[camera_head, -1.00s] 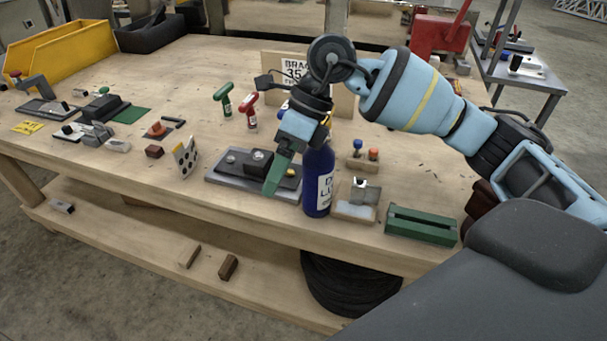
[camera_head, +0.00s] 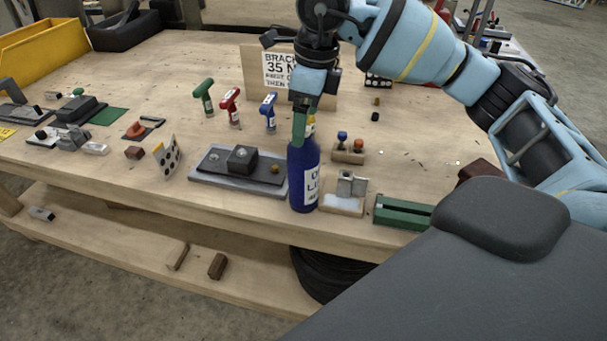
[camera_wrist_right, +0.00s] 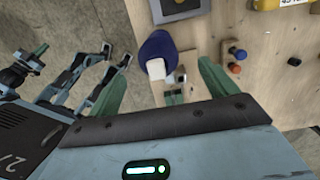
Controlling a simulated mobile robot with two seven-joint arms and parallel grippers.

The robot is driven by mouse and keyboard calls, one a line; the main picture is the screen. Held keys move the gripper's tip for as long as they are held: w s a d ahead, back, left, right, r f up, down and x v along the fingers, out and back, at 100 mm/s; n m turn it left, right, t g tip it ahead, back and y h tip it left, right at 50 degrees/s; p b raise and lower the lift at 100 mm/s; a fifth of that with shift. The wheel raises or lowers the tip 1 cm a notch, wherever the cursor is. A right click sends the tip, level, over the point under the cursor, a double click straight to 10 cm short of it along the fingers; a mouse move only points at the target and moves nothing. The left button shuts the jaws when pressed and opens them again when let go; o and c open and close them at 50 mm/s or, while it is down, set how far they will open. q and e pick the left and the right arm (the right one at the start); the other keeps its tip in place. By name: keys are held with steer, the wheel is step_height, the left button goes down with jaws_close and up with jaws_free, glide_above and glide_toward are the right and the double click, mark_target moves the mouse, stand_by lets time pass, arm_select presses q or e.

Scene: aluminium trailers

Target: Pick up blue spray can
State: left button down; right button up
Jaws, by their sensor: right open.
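The blue spray can (camera_head: 304,182) stands upright near the front edge of the wooden workbench, its white label partly in view. My right gripper (camera_head: 301,128) is above it in the head view, fingers pointing down, with a green finger in front of the can's top. In the right wrist view the can (camera_wrist_right: 157,45) shows below, between the two spread green fingers of my right gripper (camera_wrist_right: 162,70). The gripper is open and holds nothing; whether a finger touches the can is unclear. My left gripper is not recognisable in either view.
A grey fixture plate (camera_head: 220,180) lies close left of the can. A small metal block on a wooden base (camera_head: 343,203) stands close right, then a green channel block (camera_head: 402,212). A wooden holder (camera_head: 348,155) and a sign board (camera_head: 258,75) stand behind.

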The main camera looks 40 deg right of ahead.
mark_target(304, 162)
steer(key=shift+w+a+f, duration=0.1)
steer(key=shift+a+f, duration=0.1)
steer(key=shift+f, duration=1.1)
steer(key=shift+a+f, duration=0.15)
steer(key=shift+f, duration=1.15)
steer(key=shift+r, duration=0.1)
steer(key=c, duration=1.7)
